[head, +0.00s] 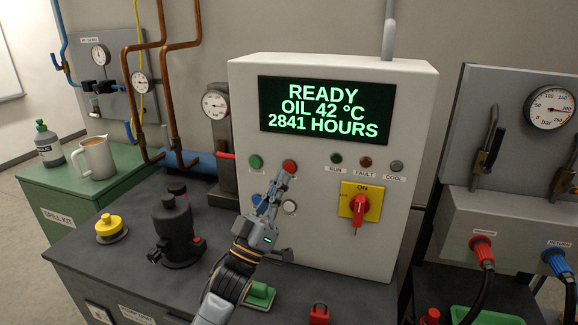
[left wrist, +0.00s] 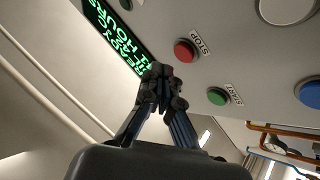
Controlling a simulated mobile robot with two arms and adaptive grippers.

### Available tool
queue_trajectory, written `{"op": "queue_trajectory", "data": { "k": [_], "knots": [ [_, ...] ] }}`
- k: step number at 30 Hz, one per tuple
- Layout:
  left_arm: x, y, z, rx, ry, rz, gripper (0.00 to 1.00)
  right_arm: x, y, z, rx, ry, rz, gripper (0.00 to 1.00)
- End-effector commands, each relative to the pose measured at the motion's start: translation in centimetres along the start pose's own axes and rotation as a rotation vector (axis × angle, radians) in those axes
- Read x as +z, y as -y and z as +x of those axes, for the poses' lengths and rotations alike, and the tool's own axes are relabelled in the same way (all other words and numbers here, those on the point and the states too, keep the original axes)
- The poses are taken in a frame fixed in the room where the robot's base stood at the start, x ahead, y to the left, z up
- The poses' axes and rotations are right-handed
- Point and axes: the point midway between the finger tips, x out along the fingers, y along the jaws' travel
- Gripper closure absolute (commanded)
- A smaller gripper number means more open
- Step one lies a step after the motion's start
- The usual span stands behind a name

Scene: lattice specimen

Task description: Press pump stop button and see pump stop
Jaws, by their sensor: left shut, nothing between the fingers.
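The red stop button (head: 289,167) is on the front of the white control box (head: 300,240), right of the green start button (head: 255,162). It also shows in the left wrist view (left wrist: 185,50) beside its STOP label, with the green button (left wrist: 218,96) near it. My left gripper (head: 279,178) is shut and empty, its fingertips just below the red button in the head view. In the left wrist view the fingertips (left wrist: 163,78) appear near the button; I cannot tell whether they touch it. The display (head: 325,110) reads READY, OIL 42 °C, 2841 HOURS. My right gripper is not in view.
A red switch on a yellow plate (head: 360,202) is right of my gripper. The run lamp (head: 336,158) and fault lamp (head: 366,162) look dark. A dark pump-like unit (head: 175,232) and a yellow knob (head: 109,226) stand on the bench to the left.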

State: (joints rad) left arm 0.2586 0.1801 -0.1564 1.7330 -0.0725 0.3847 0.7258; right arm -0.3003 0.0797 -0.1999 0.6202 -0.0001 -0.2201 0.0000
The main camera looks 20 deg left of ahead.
Motion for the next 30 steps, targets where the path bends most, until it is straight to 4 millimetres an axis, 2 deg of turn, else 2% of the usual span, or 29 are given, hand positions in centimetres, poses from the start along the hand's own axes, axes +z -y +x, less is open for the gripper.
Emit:
{"op": "queue_trajectory", "data": {
  "k": [3, 12, 30],
  "knots": [
    [-0.8, -0.7, -0.7, 0.000, 0.001, 0.001, 1.00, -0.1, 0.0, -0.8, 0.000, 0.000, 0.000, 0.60],
    [-1.9, -1.8, -2.4, 0.000, 0.001, 0.000, 1.00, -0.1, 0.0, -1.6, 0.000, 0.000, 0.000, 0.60],
    [-1.9, -1.9, -2.5, 0.000, 0.000, 0.000, 1.00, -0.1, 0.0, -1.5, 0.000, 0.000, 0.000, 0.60]
  ]
}}
